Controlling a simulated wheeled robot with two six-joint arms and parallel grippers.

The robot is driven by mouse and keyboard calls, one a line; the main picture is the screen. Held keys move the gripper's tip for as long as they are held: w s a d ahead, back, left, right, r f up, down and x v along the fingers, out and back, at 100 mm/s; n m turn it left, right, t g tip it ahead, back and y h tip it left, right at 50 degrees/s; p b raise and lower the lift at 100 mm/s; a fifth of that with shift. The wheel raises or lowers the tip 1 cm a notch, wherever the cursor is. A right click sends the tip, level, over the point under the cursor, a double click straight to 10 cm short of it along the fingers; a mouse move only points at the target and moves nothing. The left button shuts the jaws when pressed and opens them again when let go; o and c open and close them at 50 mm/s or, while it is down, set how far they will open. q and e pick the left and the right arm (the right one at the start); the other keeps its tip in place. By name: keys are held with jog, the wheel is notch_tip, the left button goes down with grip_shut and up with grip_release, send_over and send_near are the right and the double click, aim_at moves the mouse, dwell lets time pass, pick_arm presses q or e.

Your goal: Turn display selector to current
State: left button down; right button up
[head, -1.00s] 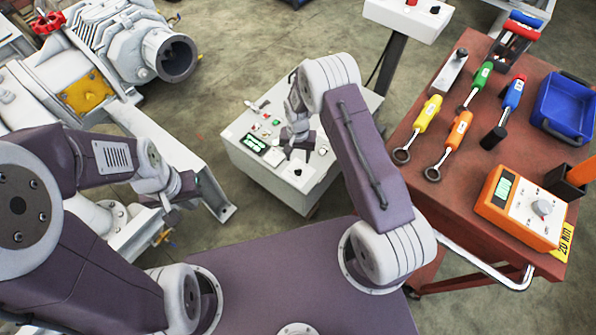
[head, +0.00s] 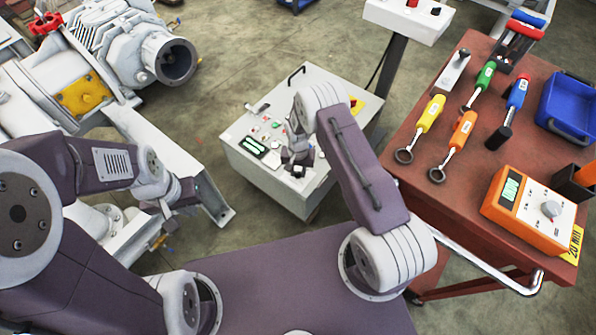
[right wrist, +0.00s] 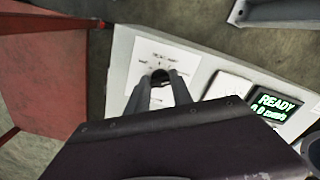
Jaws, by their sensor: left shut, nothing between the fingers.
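The display selector (right wrist: 160,76) is a small dark knob on a white dial plate with printed marks, seen in the right wrist view. My right gripper (right wrist: 161,80) has one finger on each side of it, with the fingertips at the knob. A bright gap shows between the fingers further back; contact with the knob is hard to make out. In the head view, my right gripper (head: 297,161) is low over the front right of the white control box (head: 262,178) and partly hides the dial. My left gripper (head: 168,217) is shut and empty, away from the box.
A lit display (right wrist: 272,107) reading "READY" is beside the dial. A grey pump (head: 110,50) is at upper left.

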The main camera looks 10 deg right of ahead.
grip_shut()
jog(key=shift+n, duration=0.4)
jog(key=n, duration=0.2)
jog(key=shift+n, duration=2.5)
jog(key=o, duration=1)
grip_release()
jog(key=shift+c, duration=0.2)
jog(key=shift+r, duration=0.1)
